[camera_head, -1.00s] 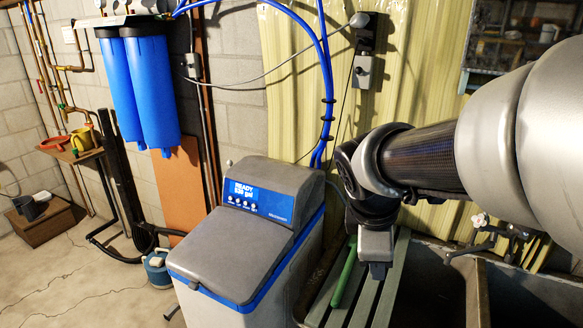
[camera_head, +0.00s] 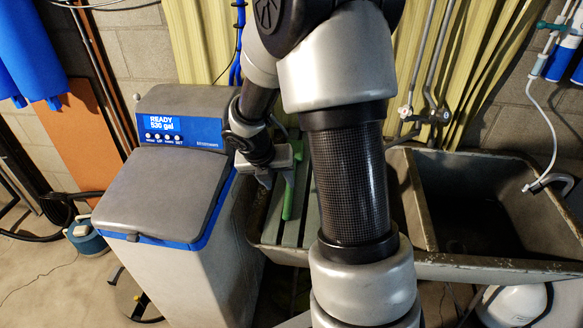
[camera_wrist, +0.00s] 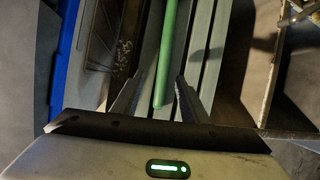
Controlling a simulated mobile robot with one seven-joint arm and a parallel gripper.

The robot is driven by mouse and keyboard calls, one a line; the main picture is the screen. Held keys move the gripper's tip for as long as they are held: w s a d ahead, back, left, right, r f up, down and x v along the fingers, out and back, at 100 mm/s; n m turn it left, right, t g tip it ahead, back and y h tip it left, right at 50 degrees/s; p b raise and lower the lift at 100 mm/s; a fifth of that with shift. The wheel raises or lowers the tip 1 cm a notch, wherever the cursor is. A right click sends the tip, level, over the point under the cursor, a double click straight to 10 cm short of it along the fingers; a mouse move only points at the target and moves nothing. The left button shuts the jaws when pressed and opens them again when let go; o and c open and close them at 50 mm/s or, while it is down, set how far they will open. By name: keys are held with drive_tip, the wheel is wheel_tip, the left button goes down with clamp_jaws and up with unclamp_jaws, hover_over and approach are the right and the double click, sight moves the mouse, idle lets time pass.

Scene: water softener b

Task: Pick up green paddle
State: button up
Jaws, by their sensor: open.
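The green paddle (camera_head: 289,194) lies on grey slats beside the water softener in the head view. In the wrist view the green paddle (camera_wrist: 166,55) is a long thin bar running away from me, its near end between my fingers. My gripper (camera_head: 279,176) is just above and beside the paddle in the head view, and my own arm hides part of the area. In the wrist view my gripper (camera_wrist: 156,95) is open, with a finger on each side of the paddle. I cannot tell the exact height of the fingers above it.
The water softener (camera_head: 160,190) stands close to the left of my gripper. The slats (camera_head: 307,215) lie over the left part of a utility sink (camera_head: 425,205). Pipes and a tap (camera_head: 406,113) rise behind.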

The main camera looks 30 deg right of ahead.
sight(288, 193)
drive_tip(key=shift+x, duration=1)
drive_tip(key=b+x, duration=0.1)
drive_tip(key=x, duration=0.1)
drive_tip(key=b+x, duration=0.1)
drive_tip(key=x, duration=0.2)
drive_tip(key=shift+s+d, duration=0.2)
drive_tip(key=shift+d, duration=0.05)
drive_tip(key=shift+s, duration=0.1)
drive_tip(key=shift+f, duration=0.1)
drive_tip(key=shift+c, duration=0.4)
